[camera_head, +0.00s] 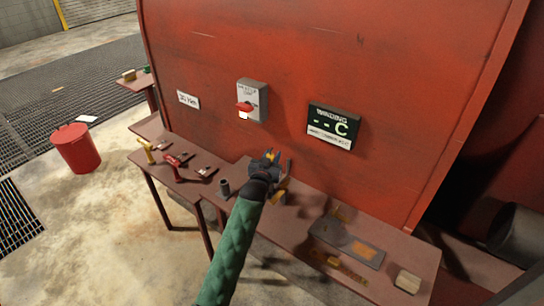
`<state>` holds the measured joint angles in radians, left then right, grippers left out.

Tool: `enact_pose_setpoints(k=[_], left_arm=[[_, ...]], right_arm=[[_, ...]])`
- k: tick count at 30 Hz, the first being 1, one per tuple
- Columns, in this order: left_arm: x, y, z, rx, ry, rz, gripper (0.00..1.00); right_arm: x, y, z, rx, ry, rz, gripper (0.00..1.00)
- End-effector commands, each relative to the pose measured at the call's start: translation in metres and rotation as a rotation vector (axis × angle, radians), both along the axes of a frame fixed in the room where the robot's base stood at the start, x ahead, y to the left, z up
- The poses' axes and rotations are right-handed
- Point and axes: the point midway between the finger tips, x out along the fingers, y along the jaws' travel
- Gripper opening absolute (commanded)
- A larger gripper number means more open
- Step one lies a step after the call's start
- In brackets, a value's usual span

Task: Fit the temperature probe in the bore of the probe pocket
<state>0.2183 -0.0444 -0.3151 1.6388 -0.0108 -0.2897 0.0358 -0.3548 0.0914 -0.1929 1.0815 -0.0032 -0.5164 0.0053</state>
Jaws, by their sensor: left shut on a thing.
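My left gripper (268,160) is at the end of the green arm in the middle of the view, above the bench and in front of the red housing. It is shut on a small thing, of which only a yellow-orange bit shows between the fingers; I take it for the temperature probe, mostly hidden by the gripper. A short grey upright cylinder (224,188) stands on the bench just left of the gripper; it may be the probe pocket, but I cannot make out its bore. The gripper is apart from it. My right gripper is not in view.
The red housing (300,80) rises behind the bench (300,232). It carries a red-handled switch box (252,99) and a "WINDING --C" display (333,126). Red and yellow tools lie left, a dark plate (346,241) and a pale block (408,281) right. A red bin (76,149) stands on the floor.

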Motion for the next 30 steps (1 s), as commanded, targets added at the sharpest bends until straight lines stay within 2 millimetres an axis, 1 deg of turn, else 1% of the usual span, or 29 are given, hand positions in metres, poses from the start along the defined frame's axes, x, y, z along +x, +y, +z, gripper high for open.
enact_pose_setpoints(k=[21, 22, 25, 30], left_arm=[[0.000, 0.000, -0.015, 0.000, -0.001, 0.000, 0.03], [0.000, 0.000, -0.014, 0.000, -0.001, 0.000, 0.33], [0.000, 0.000, -0.014, 0.000, 0.000, 0.000, 0.53], [0.000, 0.000, -0.015, 0.000, 0.001, 0.000, 0.53]], right_arm=[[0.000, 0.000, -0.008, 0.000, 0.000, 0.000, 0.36], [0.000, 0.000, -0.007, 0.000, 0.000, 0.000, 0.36], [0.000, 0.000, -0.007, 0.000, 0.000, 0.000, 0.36], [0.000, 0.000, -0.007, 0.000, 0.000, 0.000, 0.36]])
